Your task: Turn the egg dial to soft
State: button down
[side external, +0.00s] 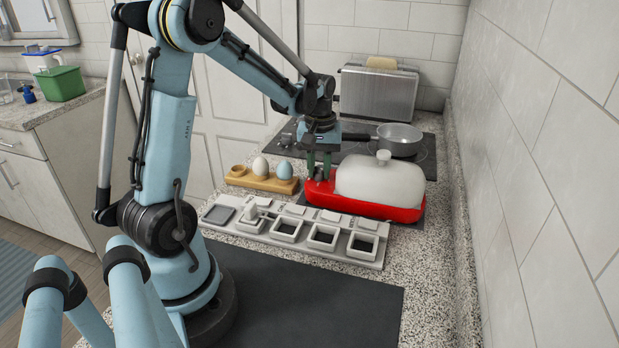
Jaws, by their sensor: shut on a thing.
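The red egg cooker (365,206) stands on the counter with a cloudy domed lid (380,180) on it. My gripper (319,178) points straight down at the left end of the red base, left of the lid. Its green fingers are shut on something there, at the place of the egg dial. The dial itself is mostly hidden by the fingers, and its marks and the soft setting are too small to read.
A wooden egg holder (248,182) with a white egg (260,166) and a blue egg (284,169) sits left of the cooker. A pale compartment tray (371,263) lies in front. A pan (399,139) and a toaster (378,95) stand behind. A tiled wall bounds the right.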

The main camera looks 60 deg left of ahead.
aim_at(319, 168)
jog(key=m, duration=0.4)
jog(key=shift+m, duration=2.6)
jog(key=c, duration=0.9)
grip_release()
jog(key=shift+r, duration=0.1)
notch_tip(319, 168, up, 12)
jog(key=shift+f, duration=0.1)
